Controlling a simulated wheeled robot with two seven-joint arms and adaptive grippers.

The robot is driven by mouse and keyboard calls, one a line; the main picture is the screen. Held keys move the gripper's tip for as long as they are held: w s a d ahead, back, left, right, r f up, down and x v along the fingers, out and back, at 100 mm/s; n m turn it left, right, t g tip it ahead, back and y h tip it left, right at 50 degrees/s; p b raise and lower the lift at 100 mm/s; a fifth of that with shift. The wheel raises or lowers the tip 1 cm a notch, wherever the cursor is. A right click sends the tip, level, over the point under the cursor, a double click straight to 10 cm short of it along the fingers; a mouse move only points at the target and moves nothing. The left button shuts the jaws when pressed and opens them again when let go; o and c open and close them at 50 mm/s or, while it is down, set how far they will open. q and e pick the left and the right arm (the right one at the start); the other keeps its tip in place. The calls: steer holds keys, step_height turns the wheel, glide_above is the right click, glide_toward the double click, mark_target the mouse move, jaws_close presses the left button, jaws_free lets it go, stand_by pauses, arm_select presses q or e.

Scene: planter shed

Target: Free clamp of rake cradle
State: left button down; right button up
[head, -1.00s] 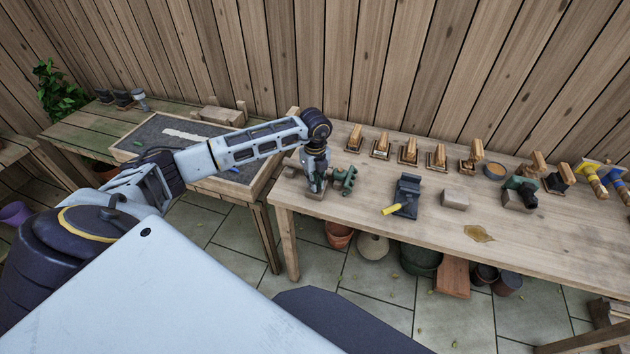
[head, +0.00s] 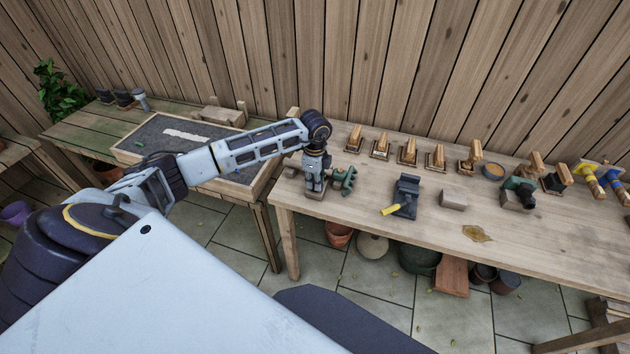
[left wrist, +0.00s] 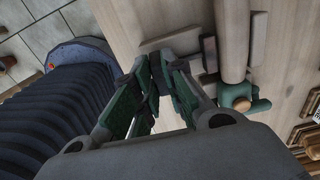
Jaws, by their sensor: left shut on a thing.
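My left gripper (head: 314,186) points down at the left end of the long wooden bench, beside a green clamp (head: 345,180). In the left wrist view, its two green-padded fingers (left wrist: 163,72) come close together and are shut on a small part that they largely hide. A small block-like base (head: 314,195) shows under the gripper in the head view. I cannot make out a rake. My right gripper is out of view.
On the bench (head: 400,225) stand a dark device with a yellow handle (head: 406,192), a grey block (head: 454,201) and several wooden-handled tools along the back. A dark-topped tray table (head: 240,180) stands left.

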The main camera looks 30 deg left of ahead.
arm_select(q)
steer(key=shift+n, duration=0.3)
steer(key=c, duration=1.5)
jaws_free()
steer(key=shift+r, duration=0.1)
steer(key=shift+r, duration=5.9)
